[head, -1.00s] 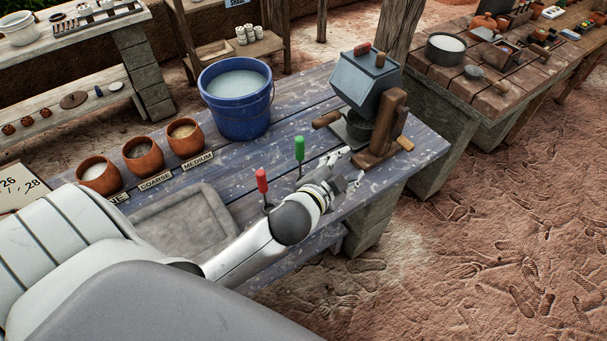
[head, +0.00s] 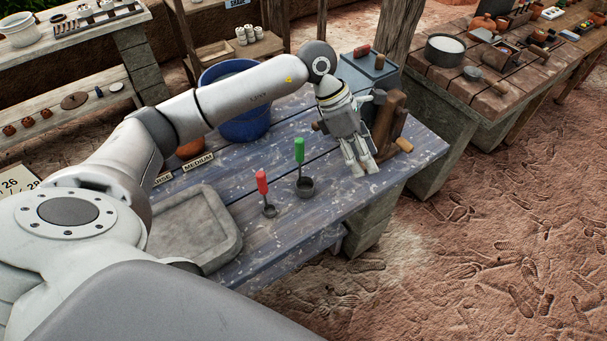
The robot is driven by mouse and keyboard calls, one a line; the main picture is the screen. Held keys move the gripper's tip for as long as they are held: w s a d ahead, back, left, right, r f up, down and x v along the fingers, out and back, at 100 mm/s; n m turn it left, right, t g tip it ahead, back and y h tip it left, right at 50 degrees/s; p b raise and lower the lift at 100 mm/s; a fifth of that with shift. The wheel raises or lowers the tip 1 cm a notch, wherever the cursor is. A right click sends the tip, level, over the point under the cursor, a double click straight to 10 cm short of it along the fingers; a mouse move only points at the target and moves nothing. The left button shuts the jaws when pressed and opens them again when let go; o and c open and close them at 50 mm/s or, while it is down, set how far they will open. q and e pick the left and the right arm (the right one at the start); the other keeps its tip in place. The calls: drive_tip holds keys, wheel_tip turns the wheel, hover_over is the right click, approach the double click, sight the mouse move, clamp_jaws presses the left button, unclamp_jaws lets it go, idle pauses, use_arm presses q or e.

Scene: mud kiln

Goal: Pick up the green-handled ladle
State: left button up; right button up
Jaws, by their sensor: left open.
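The green-handled ladle (head: 299,151) stands upright on the blue plank table, its dark cup (head: 305,187) resting on the boards. The red-handled ladle (head: 262,183) stands to its left and nearer, also upright with a smaller cup. My left gripper (head: 366,170) hangs to the right of the green-handled ladle, fingers pointing down, apart from it and empty. Its two fingers show a gap between them. My right gripper is not in view.
The blue bucket (head: 246,128) stands behind my left arm, partly covered. A grey box device with a wooden stand (head: 390,120) is right behind the gripper. A grey stone tray (head: 195,228) lies at the left. Boards around the ladles are bare.

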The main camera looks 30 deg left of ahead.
sight(301, 140)
use_arm(q)
drive_tip(key=a+y, duration=0.2)
drive_tip(key=a, duration=0.3)
drive_tip(key=a+r+y, duration=0.1)
drive_tip(key=a+y, duration=0.1)
drive_tip(key=a, duration=0.3)
drive_tip(key=a+r+y, duration=0.1)
drive_tip(key=a+y, duration=0.1)
drive_tip(key=a, duration=0.3)
drive_tip(key=shift+w+g, duration=0.15)
drive_tip(key=shift+g, duration=0.25)
drive_tip(key=shift+a+f, duration=0.15)
drive_tip(key=shift+a, duration=0.2)
wheel_tip(301, 140, down, 5)
drive_tip(key=shift+r+p, duration=0.2)
drive_tip(key=shift+p, duration=0.65)
drive_tip(key=shift+f+p, duration=0.45)
drive_tip(key=shift+f, duration=0.05)
wheel_tip(301, 140, down, 4)
drive_tip(key=shift+r+p, duration=0.25)
drive_tip(key=shift+p, duration=0.7)
drive_tip(key=shift+f, duration=0.55)
clamp_jaws()
